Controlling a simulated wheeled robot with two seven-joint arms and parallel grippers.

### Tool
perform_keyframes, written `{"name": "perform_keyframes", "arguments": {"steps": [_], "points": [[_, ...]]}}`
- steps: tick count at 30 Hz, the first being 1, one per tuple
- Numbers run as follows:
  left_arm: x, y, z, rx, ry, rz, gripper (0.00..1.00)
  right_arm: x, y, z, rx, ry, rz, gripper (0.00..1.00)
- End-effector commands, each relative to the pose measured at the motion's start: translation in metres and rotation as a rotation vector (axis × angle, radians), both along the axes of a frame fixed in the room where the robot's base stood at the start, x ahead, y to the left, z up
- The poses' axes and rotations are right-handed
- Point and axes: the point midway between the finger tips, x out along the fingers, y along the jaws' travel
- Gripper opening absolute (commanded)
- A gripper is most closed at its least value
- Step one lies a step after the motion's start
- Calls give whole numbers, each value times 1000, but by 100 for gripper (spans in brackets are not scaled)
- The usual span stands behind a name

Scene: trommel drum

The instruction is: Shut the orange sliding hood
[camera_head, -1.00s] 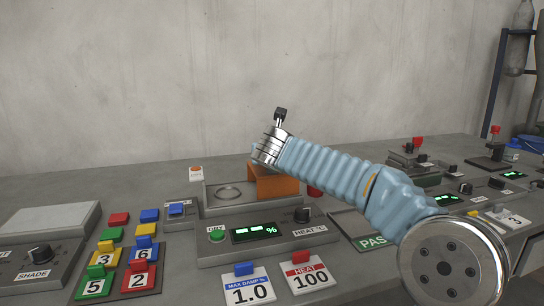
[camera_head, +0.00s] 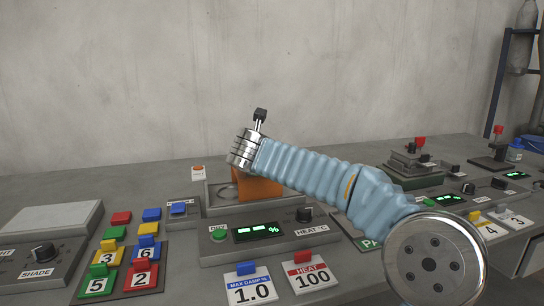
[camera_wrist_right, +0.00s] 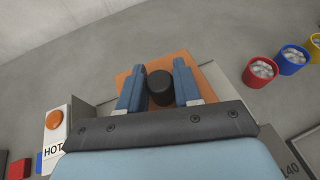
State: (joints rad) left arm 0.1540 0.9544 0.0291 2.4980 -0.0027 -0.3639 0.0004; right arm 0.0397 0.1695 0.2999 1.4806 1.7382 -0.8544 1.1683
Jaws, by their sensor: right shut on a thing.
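The orange sliding hood (camera_head: 262,190) sits on the grey dryer unit (camera_head: 222,250) in the head view, partly behind my right arm. In the wrist view the orange hood (camera_wrist_right: 181,58) lies under my right gripper (camera_wrist_right: 160,85), whose two blue fingers stand on either side of the hood's black knob (camera_wrist_right: 160,88). The gripper is shut on this knob. In the head view the fingers and knob are hidden. A short part of the round opening's rim (camera_head: 225,189) shows just left of the hood. My left gripper is not in view.
An orange HOT button (camera_head: 198,168) stands behind the dryer's left side; it also shows in the wrist view (camera_wrist_right: 54,119). Red (camera_wrist_right: 262,71) and blue (camera_wrist_right: 291,58) cups stand to the right there. Colored number clips and cards lie in front. The wall behind is bare.

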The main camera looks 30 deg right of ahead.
Motion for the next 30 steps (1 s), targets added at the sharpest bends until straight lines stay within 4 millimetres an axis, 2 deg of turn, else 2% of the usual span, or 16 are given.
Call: {"name": "perform_keyframes", "arguments": {"steps": [1, 3, 7, 12, 20, 21, 24, 30], "points": [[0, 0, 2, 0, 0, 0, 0, 5, 18, 1, -1, 2, 9, 0], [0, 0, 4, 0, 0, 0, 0, 9, 35, 1, 0, 1, 8, 0], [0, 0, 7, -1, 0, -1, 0, 15, 59, 1, 0, 0, 4, 0], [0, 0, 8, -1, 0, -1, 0, 17, 70, 0, 0, -1, 2, 0], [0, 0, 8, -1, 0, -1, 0, 17, 72, 0, 2, -2, 6, 0], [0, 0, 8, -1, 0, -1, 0, 17, 72, 0, 2, -2, 6, 39], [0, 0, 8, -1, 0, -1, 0, 17, 72, 0, 2, -2, 6, 54], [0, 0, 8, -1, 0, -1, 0, 16, 70, 0, 0, -2, 3, 54]]}}
